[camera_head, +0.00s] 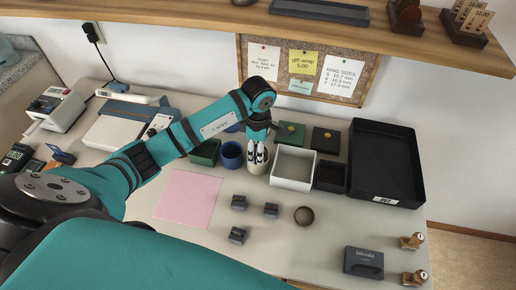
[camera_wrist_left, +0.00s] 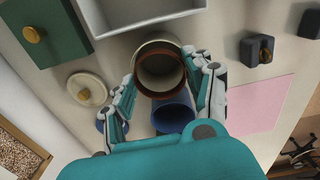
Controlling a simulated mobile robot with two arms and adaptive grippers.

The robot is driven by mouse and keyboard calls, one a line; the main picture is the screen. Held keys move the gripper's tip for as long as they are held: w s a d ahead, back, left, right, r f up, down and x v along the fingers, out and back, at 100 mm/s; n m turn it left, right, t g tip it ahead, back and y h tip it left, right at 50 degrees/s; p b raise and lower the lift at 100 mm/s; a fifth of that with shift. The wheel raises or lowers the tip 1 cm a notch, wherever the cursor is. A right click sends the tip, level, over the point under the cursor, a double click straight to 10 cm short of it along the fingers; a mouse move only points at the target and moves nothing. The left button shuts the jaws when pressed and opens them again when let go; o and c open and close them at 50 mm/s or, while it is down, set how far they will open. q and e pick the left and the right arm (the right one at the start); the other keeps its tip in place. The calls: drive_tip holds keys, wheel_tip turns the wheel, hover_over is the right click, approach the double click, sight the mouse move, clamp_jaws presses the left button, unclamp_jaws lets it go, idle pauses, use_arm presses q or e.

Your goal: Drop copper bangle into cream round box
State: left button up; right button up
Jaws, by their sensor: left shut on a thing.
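My left gripper (camera_head: 258,154) points down over the cream round box (camera_head: 257,168). In the left wrist view it is shut on the copper bangle (camera_wrist_left: 161,90), a brown ring between the fingertips. The bangle lies across the mouth of the cream round box (camera_wrist_left: 160,42), whose pale rim shows beyond it. I cannot tell whether the bangle is above the rim or slightly inside. My right gripper is not in view.
A blue cup (camera_head: 231,156) stands close beside the box on the left. A white square tray (camera_head: 292,168) is at its right, with a black tray (camera_head: 386,165) beyond.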

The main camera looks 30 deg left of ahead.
use_arm(q)
drive_tip(key=o, duration=1.2)
drive_tip(key=shift+r, duration=0.15)
wheel_tip(320, 180, up, 12)
